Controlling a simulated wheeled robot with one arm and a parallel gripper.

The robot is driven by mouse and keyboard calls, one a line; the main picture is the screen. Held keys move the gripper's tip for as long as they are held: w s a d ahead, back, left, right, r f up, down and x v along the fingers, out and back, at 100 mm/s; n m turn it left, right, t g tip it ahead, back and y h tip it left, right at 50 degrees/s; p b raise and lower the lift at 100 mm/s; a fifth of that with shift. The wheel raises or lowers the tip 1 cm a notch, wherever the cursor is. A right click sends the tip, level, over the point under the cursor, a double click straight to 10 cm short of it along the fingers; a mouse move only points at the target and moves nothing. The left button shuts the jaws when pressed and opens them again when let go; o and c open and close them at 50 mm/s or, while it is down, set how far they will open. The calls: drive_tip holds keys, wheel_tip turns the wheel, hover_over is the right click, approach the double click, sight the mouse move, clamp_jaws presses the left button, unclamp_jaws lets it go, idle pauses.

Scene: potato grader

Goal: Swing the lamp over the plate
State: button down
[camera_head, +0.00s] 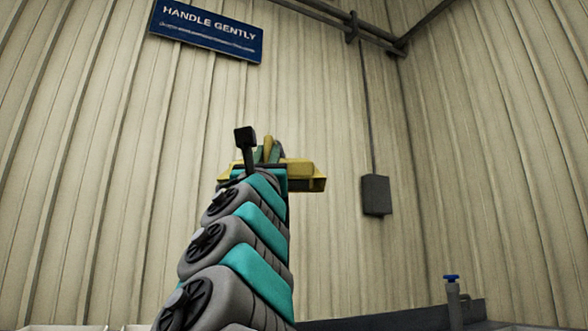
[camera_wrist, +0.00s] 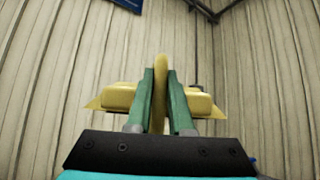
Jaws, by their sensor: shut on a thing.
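The yellow lamp (camera_head: 306,171) shows at the far end of my raised arm in the head view. In the wrist view, its wide yellow body (camera_wrist: 117,97) spreads to both sides behind the fingers. My gripper (camera_wrist: 160,72) has green fingers shut on an upright yellow bar of the lamp, which stands between them. In the head view, my gripper (camera_head: 264,154) is small and partly hidden by my own arm. The lamp's underside and how it is mounted are hidden. I cannot see the plate in either view.
A ribbed cream wall (camera_head: 330,110) stands behind the lamp, meeting another at a corner on the right. A blue sign (camera_head: 207,30), a grey box (camera_head: 376,195) and pipes are on it. A blue-handled tap (camera_head: 453,290) stands lower right, beside a dark edge.

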drive_tip(key=shift+w+a+p, duration=0.15)
drive_tip(key=shift+a+p, duration=0.5)
drive_tip(key=shift+a, duration=0.6)
drive_tip(key=shift+a+f, duration=0.1)
drive_tip(key=c, duration=0.8)
unclamp_jaws()
drive_tip(key=shift+a, duration=0.2)
drive_tip(key=shift+d, duration=0.1)
drive_tip(key=shift+d, duration=0.1)
